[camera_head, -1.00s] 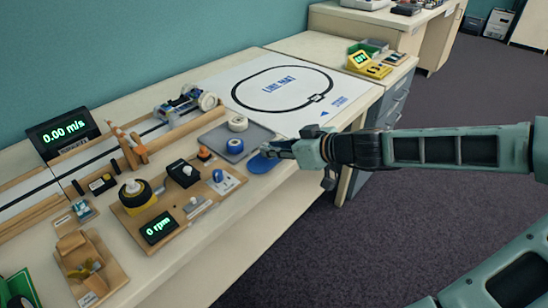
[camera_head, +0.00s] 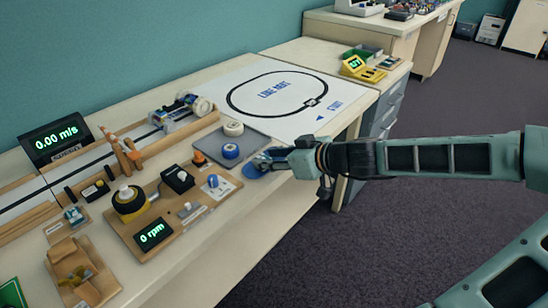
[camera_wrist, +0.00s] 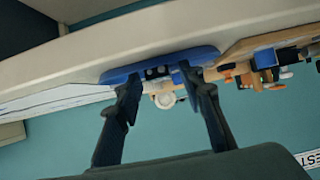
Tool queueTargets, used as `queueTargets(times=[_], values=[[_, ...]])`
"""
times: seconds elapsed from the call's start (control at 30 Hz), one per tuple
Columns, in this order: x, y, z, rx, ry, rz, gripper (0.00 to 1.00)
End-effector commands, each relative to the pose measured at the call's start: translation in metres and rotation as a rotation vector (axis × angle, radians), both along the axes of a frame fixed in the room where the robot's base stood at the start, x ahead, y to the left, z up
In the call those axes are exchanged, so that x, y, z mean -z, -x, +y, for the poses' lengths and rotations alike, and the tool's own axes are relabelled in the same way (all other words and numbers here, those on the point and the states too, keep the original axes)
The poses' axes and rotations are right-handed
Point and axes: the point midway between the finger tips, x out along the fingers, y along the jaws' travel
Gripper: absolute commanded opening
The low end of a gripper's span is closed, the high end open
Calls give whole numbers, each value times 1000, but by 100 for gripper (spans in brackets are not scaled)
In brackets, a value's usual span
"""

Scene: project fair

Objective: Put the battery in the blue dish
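The blue dish (camera_head: 252,171) sits near the table's front edge, beside the grey tray. My gripper (camera_head: 264,160) is at the dish, its fingers over the dish's right part. In the wrist view the dish (camera_wrist: 115,75) lies just past the fingertips. My gripper (camera_wrist: 160,80) has its two fingers well apart there. Small dark shapes show between the fingertips, against the dish; I cannot tell whether they are the battery. No battery can be clearly picked out in the head view.
A grey tray (camera_head: 255,139) with a white roll (camera_head: 233,128) and a blue roll (camera_head: 230,151) lies behind the dish. A wooden motor board (camera_head: 155,212) stands to the left. The white line-track sheet (camera_head: 300,122) is flat and mostly clear.

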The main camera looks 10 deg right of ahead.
Motion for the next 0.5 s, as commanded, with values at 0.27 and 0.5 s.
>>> queueTargets(times=[0.27, 0.5], values=[[-17, 15, -13, 4, 3, -1, 36], [-36, 43, -33, 5, 1, -1, 36]])
